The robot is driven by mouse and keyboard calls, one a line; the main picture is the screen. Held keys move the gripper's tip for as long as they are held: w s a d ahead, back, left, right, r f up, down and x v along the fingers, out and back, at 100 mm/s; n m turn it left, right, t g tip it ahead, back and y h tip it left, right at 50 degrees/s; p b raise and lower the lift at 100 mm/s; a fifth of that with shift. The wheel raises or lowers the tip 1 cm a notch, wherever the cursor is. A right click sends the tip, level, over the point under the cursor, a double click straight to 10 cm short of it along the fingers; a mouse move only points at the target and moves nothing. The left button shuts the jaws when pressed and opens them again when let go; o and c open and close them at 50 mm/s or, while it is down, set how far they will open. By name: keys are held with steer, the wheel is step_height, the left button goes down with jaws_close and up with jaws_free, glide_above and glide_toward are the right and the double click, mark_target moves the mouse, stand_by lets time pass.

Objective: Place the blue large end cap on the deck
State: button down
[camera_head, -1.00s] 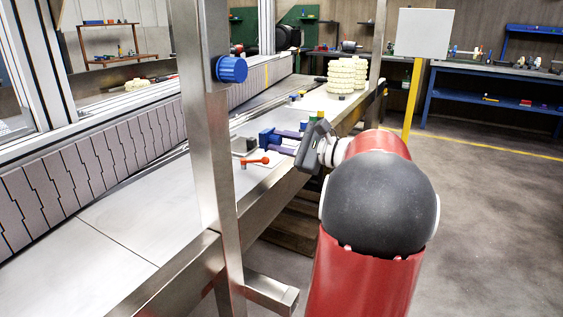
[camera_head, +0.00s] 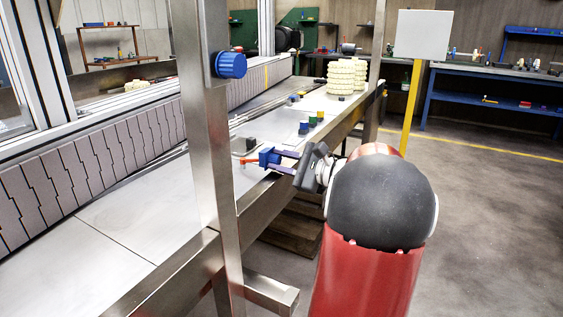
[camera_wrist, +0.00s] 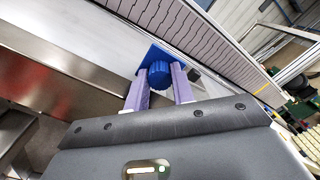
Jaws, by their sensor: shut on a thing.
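The blue large end cap (camera_head: 267,157) has a square plate and a ribbed round part. My gripper (camera_head: 278,160) is shut on it with its purple fingers, one on each side of the round part. The cap also shows between the fingers in the wrist view (camera_wrist: 159,74). In the head view it appears over the right part of the steel deck (camera_head: 150,205), near its front edge. I cannot tell whether it touches the deck. The cap hides part of an orange-red handle (camera_head: 247,162).
A steel post (camera_head: 209,150) with a blue knob (camera_head: 231,65) stands left of my gripper. A dark block (camera_head: 243,145) sits close behind the cap. Small coloured parts (camera_head: 312,121) and cream stacked rings (camera_head: 341,76) stand farther along. The deck at left is bare.

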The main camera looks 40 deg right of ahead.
steer(key=shift+f, duration=0.35)
steer(key=c, duration=1.5)
jaws_free()
steer(key=shift+f, duration=0.1)
steer(key=shift+o, duration=0.2)
steer(key=shift+r+p, duration=0.4)
steer(key=shift+s+d+r, duration=0.15)
steer(key=shift+s+r, duration=0.05)
steer(key=shift+s, duration=0.05)
steer(key=v, duration=1.1)
steer(key=shift+s, duration=0.25)
steer(key=shift+d+r, duration=0.1)
